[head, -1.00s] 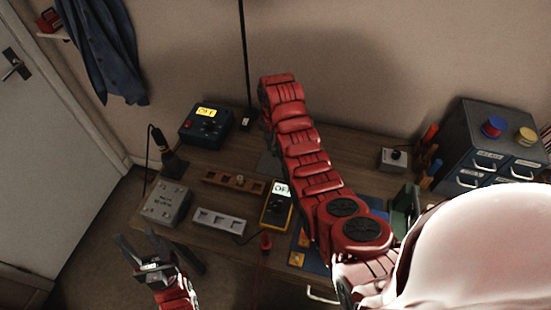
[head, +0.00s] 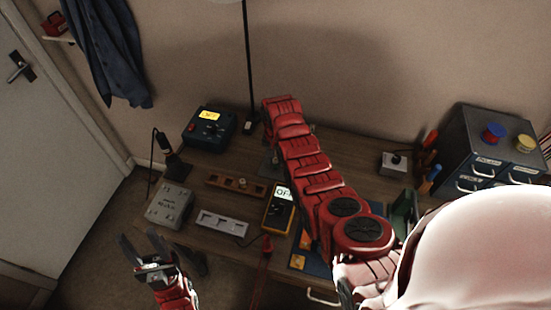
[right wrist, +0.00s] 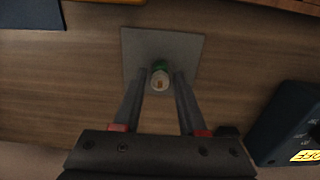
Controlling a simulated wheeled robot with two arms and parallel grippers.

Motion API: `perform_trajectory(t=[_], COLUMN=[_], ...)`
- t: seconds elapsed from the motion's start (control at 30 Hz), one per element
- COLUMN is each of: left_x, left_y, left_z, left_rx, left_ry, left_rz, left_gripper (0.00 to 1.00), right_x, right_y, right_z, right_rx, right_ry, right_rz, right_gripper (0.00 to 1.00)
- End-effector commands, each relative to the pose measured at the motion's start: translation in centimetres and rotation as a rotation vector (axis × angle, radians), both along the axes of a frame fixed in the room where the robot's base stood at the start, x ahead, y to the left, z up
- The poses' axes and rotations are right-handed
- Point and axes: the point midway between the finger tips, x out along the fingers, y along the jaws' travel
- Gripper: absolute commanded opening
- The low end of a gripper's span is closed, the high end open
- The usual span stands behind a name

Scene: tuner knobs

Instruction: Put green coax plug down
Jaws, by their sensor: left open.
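The green coax plug (right wrist: 160,68) shows in the right wrist view, over a grey square plate (right wrist: 193,45) on the wooden desk. I see it nearly end-on, with a pale round end towards the camera. Whether it touches the plate I cannot tell. My right gripper (right wrist: 160,78) has one finger on each side of it, with a narrow gap visible on both sides. In the head view my right arm hides the plug and the right gripper; part of the plate (head: 268,162) shows beside the arm. My left gripper (head: 162,248) is open and empty, off the desk's front left edge.
A dark blue box with a yellow display (head: 208,128), a grey box (head: 170,203), a slotted grey strip (head: 222,222), a wooden rack (head: 236,185) and a yellow multimeter (head: 278,210) stand on the desk. A drawer cabinet (head: 490,145) stands at the right.

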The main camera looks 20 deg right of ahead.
Motion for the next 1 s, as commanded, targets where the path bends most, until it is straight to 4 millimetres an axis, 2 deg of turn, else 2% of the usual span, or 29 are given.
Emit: perform_trajectory(t=[0.07, 0.4, 0.57, 0.77, 0.9, 0.93, 1.0], left_x=[0.0, 0.0, 0.0, 0.0, 0.0, 0.0, 0.0], left_y=[0.0, 0.0, 0.0, 0.0, 0.0, 0.0, 0.0], left_z=[0.0, 0.5, -0.4, -1.9, -2.2, -0.9, 0.7], left_rx=[0.0, 0.0, 0.0, 0.0, 0.0, 0.0, 0.0], left_ry=[0.0, 0.0, 0.0, 0.0, 0.0, 0.001, -0.001], left_rz=[0.0, 0.0, 0.0, 0.0, 0.0, 0.0, 0.0], left_gripper=[0.5, 0.5, 0.5, 0.5, 0.5, 0.5, 0.5], right_x=[0.0, 0.0, 0.1, 0.2, 0.2, 0.0, 0.0], right_y=[0.0, 0.0, 0.0, 0.0, 0.0, 0.0, 0.0], right_z=[0.0, 0.5, 1.3, 4.2, 7.7, 9.0, 10.3], right_rx=[0.0, 0.0, 0.0, 0.0, 0.0, 0.0, 0.0], right_ry=[0.0, 0.0, -0.002, -0.005, -0.007, 0.0, 0.002], right_rz=[0.0, 0.0, 0.0, 0.0, 0.0, 0.0, 0.0], right_gripper=[0.55, 0.55, 0.55, 0.55, 0.55, 0.55, 0.55])
